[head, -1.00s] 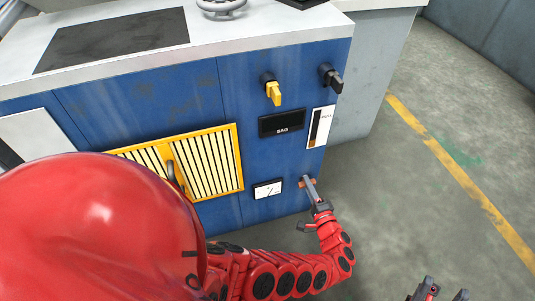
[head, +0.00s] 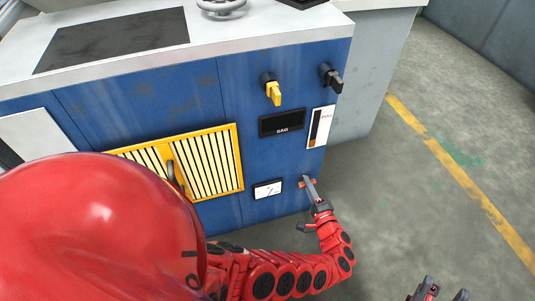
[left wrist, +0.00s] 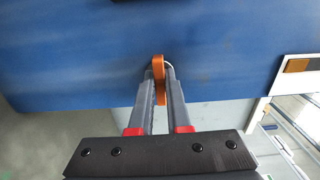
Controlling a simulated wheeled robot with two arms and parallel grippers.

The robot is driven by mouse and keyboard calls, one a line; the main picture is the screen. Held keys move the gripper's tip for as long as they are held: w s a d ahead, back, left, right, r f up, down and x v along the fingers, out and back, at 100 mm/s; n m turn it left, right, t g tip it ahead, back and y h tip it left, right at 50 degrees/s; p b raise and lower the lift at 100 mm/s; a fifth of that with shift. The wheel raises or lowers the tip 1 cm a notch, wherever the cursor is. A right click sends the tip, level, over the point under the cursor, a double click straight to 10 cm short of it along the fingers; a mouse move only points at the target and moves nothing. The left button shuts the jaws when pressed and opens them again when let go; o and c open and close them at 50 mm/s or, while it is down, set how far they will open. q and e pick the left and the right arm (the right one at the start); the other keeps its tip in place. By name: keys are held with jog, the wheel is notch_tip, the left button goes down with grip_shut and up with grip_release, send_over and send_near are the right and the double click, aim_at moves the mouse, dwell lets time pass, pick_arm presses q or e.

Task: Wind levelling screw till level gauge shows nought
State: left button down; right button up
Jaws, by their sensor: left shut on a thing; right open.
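The levelling screw shows as an orange grip (left wrist: 159,82) on the blue panel in the left wrist view. Its orange end also shows in the head view (head: 303,184), low near the panel's right edge. My left gripper (head: 308,182) is shut on it, with a finger on each side (left wrist: 160,75). The level gauge (head: 267,189) is a small white dial just left of the screw, with a dark needle slanting up to the right. Its marks are too small to read. My right gripper (head: 437,292) is open and empty at the bottom right edge.
Above the gauge are a black display reading "SAG" (head: 282,123), a yellow knob (head: 273,92), a black knob (head: 332,78) and a white strip gauge (head: 320,127). A yellow grille (head: 209,160) is to the left. The floor (head: 400,190) to the right is clear.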

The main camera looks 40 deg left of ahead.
pick_arm(q)
jog(key=shift+w+r+m, duration=0.1)
jog(key=shift+m, duration=2.1)
